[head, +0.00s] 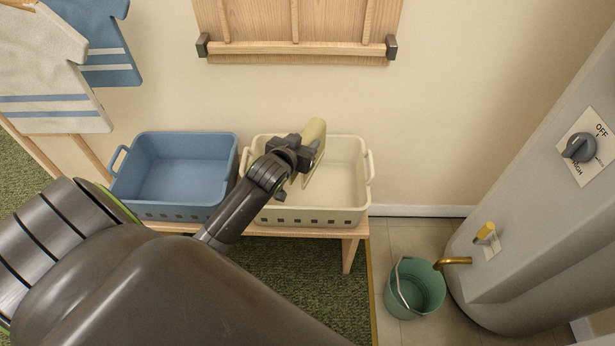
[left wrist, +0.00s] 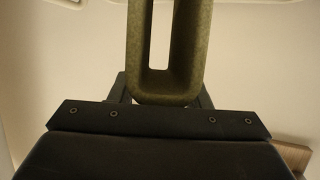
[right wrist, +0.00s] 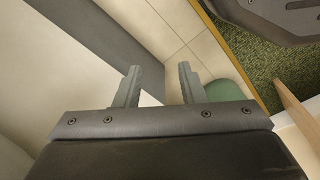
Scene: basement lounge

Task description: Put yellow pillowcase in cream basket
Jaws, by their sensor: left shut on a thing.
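The yellow pillowcase (head: 315,135) is a pale olive-yellow folded piece over the cream basket. My left gripper (head: 301,154) is shut on it. In the left wrist view the pillowcase (left wrist: 168,85) stands between the fingers as a loop with a long slot. The cream basket (head: 345,178) stands on a low wooden bench, and its visible inside looks empty. The gripper and arm hide its left part. I cannot tell whether the pillowcase touches the basket. My right gripper (right wrist: 157,85) shows only in the right wrist view, open and empty, with tiled floor beyond it.
A blue basket (head: 180,170) stands left of the cream one on the bench (head: 348,236). A wooden rack (head: 295,48) is on the wall above. A grey tank (head: 530,200) and a green bucket (head: 418,285) are at the right. Striped cloths (head: 45,85) hang at upper left.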

